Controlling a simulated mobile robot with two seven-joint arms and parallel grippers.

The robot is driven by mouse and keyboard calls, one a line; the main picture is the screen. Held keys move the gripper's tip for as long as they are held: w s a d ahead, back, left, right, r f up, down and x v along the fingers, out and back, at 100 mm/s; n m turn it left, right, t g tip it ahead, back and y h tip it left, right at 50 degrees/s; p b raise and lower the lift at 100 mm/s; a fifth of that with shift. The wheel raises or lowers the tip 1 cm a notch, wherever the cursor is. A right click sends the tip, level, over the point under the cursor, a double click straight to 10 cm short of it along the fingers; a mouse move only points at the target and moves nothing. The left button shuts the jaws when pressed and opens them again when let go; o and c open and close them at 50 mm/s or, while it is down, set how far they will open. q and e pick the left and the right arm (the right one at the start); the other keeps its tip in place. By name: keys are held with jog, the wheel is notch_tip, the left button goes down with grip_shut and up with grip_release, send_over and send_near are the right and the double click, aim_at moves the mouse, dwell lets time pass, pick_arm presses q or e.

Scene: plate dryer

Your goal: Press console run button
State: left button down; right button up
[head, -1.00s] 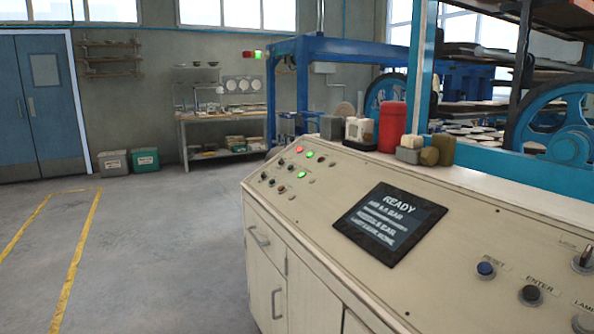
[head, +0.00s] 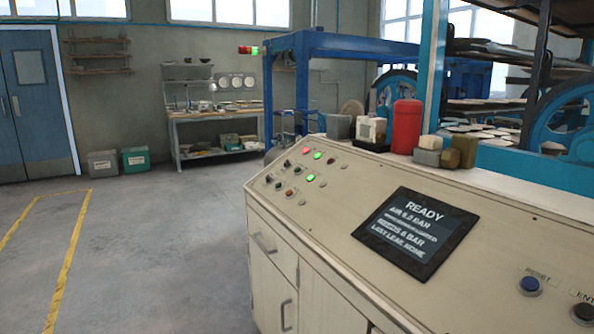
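The beige control console (head: 330,228) fills the lower right of the head view. Its dark screen (head: 417,234) reads READY with smaller lines below. At the console's far left end is a cluster of small buttons and knobs, with a lit red button (head: 306,152), a lit green button (head: 317,155) and another lit green button (head: 310,178). Their labels are too small to read. Neither gripper is in view.
A red canister (head: 405,127) and small blocks stand on the console's back ledge. Blue machinery (head: 350,50) and racks are behind it. A workbench (head: 215,118) and two bins (head: 136,160) stand along the back wall. The grey floor left of the console is clear.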

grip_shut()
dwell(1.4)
